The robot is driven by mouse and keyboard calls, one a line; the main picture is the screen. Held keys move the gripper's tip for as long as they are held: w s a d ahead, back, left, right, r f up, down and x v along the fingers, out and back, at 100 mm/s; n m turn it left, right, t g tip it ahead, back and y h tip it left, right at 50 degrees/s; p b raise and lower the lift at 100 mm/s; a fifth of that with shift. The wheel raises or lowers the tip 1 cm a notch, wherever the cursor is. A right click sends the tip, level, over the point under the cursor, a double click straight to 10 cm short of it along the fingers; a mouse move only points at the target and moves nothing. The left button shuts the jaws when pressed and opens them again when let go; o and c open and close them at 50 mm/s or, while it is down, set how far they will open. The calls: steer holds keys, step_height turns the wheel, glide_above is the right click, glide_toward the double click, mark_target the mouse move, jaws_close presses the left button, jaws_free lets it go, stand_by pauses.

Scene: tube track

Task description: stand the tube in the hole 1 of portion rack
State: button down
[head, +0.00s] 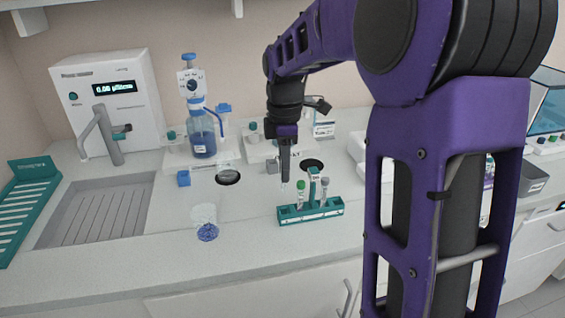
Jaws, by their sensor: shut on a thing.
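My gripper (285,178) points down just to the left of and behind the teal portion rack (336,208), above the counter. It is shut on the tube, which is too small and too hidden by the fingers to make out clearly. The rack stands on the counter with an upright teal post (314,182) at its middle. A green-capped tube (300,190) stands upright in its left part, and another tube-like item (325,188) stands right of the post. Hole numbers cannot be read.
A clear beaker with blue contents (206,226) stands left of the rack. A recessed drain (98,212) lies at left. Counter in front of the rack is clear.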

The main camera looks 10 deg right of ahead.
mark_target(285, 192)
steer(key=shift+f+b, duration=2)
steer(key=shift+f, duration=0.3)
steer(key=shift+f+p, duration=0.35)
steer(key=shift+p, duration=0.15)
steer(key=shift+f, duration=0.25)
steer(key=shift+f, duration=0.35)
steer(key=shift+f+b, duration=0.2)
steer(key=shift+b, duration=0.15)
steer(key=shift+f, duration=0.35)
steer(key=shift+f, duration=0.1)
